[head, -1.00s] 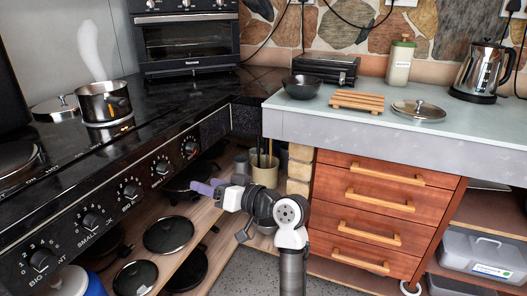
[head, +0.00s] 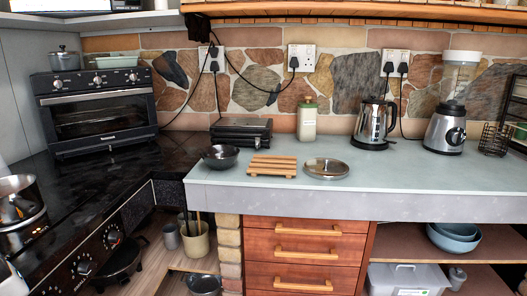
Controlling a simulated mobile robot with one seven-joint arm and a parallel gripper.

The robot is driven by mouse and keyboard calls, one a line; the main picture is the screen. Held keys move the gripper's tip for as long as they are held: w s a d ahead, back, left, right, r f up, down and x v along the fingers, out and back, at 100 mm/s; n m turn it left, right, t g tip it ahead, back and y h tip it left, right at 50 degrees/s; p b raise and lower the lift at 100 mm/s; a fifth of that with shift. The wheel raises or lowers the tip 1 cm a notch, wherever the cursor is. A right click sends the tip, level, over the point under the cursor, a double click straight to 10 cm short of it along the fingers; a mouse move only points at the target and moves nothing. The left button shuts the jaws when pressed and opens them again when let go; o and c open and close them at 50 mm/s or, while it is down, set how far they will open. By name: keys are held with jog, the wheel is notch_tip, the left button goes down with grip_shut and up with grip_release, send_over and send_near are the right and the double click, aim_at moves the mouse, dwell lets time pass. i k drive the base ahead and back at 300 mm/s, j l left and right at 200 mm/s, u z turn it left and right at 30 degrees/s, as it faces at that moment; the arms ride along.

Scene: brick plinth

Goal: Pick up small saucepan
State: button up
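A steel saucepan (head: 18,203) stands on the stove at the left edge of the head view, cut off by the frame. A small lidded pot (head: 64,60) sits on top of the toaster oven. A dark, round, bowl-like vessel (head: 220,157) stands on the light counter; I cannot tell whether it has a handle. Another dark pan (head: 204,284) is low on the shelf, partly cut off. I cannot tell which of these the task names. My gripper is not in view.
A wooden trivet (head: 273,165) and a glass lid (head: 326,168) lie on the counter (head: 420,178). A toaster oven (head: 97,108), kettle (head: 374,122) and blender (head: 446,127) stand behind. The counter's front right is clear. Drawers (head: 305,250) are below.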

aim_at(21, 199)
jog(key=u, duration=1.4)
